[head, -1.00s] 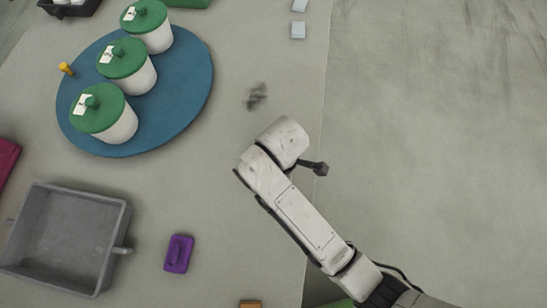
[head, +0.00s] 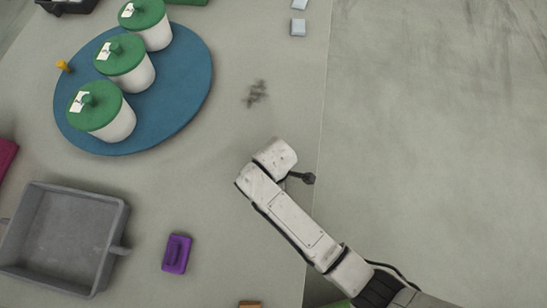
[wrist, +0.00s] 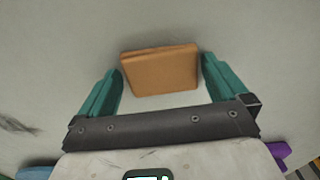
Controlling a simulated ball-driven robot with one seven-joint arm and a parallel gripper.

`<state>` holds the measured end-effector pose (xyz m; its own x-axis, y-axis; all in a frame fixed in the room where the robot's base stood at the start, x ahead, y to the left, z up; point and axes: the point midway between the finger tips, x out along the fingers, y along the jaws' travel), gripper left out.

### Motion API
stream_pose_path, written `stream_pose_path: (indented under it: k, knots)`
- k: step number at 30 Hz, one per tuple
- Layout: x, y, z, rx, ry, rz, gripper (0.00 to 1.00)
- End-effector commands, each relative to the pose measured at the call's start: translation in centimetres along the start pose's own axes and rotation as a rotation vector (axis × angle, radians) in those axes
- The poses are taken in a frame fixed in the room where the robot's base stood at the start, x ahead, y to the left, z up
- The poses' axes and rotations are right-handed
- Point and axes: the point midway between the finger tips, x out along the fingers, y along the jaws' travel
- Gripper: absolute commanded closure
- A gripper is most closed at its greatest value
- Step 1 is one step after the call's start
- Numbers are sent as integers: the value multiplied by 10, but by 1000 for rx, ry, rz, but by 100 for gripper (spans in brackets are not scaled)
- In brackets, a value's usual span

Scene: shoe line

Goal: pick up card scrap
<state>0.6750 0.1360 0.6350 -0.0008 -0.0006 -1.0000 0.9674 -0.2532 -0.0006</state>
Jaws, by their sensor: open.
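The card scrap (wrist: 160,71) is a flat tan-orange piece with a folded or layered upper edge. It lies on the grey surface in the wrist view, between the tips of my gripper (wrist: 163,64). The two teal fingers are spread apart, one on each side of it. The left finger is close to its left edge and the right finger is close to its right edge; I cannot tell if either touches. In the head view my arm hides the fingers and the scrap.
A blue round tray (head: 187,112) bears white, green-lidded jars (head: 118,122). A grey bin (head: 120,222) and a purple block (head: 177,254) are lower left. An orange-brown thing (head: 250,304) shows at the bottom. A dark smudge marks the table.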

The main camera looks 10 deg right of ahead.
Motion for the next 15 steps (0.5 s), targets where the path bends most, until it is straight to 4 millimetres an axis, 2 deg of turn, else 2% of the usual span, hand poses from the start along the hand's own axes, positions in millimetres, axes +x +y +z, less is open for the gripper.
stream_pose_path:
  k: [7,15]
  knots:
    - [2,0,0,0,1,1,0]
    - [2,0,0,0,1,1,25]
